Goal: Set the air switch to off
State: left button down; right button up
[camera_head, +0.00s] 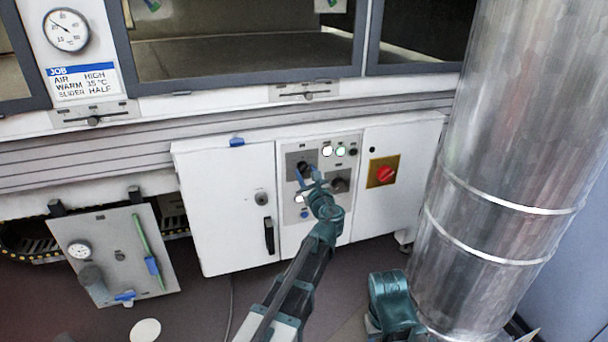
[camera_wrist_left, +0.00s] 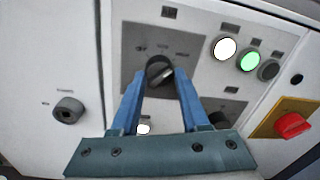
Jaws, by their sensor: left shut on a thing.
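A dark rotary switch knob (camera_wrist_left: 160,72) sits on a grey plate (camera_wrist_left: 128,62) at the upper left of the white control panel; its marks are too small to read, so I cannot confirm that it is the air switch. The knob also shows in the head view (camera_head: 303,166). My left gripper (camera_head: 309,176) is in front of it. In the left wrist view the two blue fingers (camera_wrist_left: 161,80) are shut on the knob, one at each side. The knob's grip bar looks tilted. My right gripper is not in view.
Right of the knob are a white lamp (camera_wrist_left: 224,47), a green lamp (camera_wrist_left: 249,61) and a dark button (camera_wrist_left: 268,70). A second dark knob (camera_head: 338,185) sits lower right. A red switch (camera_head: 386,174) is farther right. A metal duct (camera_head: 500,150) stands at the right.

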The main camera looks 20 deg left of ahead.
pick_arm(q)
jog(key=n, duration=0.4)
jog(key=shift+n, duration=0.3)
jog(key=n, duration=0.4)
jog(key=shift+n+y+b, duration=0.3)
jog(key=shift+n+b, duration=0.05)
jog(key=shift+n, duration=0.05)
jog(key=n, duration=0.4)
jog(key=shift+w+n+y, duration=0.1)
jog(key=shift+n+y, duration=0.2)
jog(key=shift+n, duration=0.1)
jog(key=shift+d+r+n, duration=0.1)
jog(key=shift+n, duration=2.2)
jog(key=shift+w, duration=0.1)
jog(key=shift+c, duration=2.1)
grip_release()
